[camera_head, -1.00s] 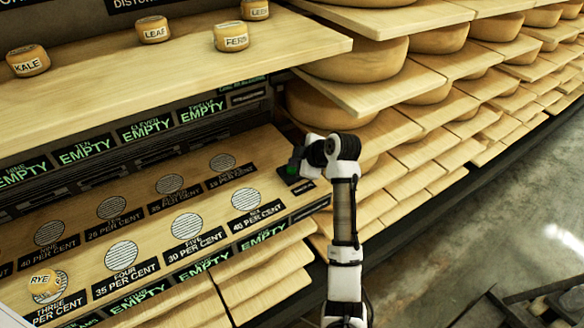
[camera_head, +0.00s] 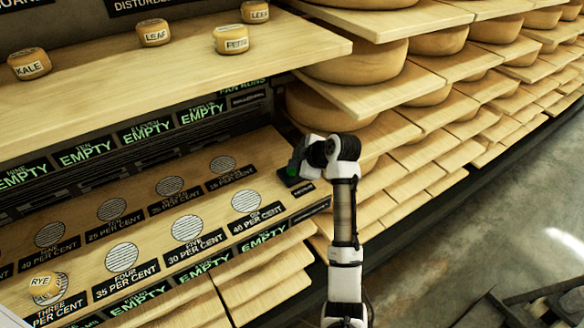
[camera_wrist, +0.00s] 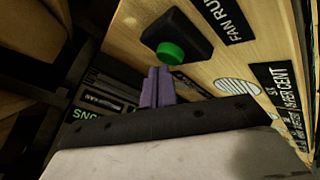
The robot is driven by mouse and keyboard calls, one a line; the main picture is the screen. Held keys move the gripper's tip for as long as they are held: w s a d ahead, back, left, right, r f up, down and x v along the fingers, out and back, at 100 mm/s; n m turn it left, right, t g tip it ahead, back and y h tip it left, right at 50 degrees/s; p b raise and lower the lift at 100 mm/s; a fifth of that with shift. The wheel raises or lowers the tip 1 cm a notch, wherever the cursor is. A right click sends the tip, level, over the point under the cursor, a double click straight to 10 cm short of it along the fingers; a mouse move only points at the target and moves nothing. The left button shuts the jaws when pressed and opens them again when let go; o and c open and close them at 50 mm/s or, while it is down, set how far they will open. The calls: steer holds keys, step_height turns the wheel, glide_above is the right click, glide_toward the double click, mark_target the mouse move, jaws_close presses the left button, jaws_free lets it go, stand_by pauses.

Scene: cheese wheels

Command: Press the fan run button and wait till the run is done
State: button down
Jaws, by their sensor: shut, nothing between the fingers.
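The fan run button is a green round cap (camera_wrist: 172,52) on a black box in the wrist view, beside a label reading FAN RU (camera_wrist: 222,16). My gripper (camera_wrist: 158,72) shows there as two purple fingers, shut together and empty. Their tips are right by the cap's lower edge; I cannot tell whether they touch it or whether the cap is pushed in. In the head view my white and black arm (camera_head: 343,190) reaches to the right end of the lower shelf, where it partly hides the button box.
The lower shelf (camera_head: 262,160) has several hatched circles with per cent labels; a RYE wheel (camera_head: 43,285) sits at its left. Small labelled wheels stand on the upper shelf (camera_head: 190,65). EMPTY signs (camera_head: 146,131) line the back. Large cheese wheels (camera_head: 356,65) fill racks at right.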

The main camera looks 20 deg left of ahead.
steer(key=shift+r, duration=0.4)
steer(key=shift+r+p, duration=1.8)
steer(key=shift+r, duration=0.75)
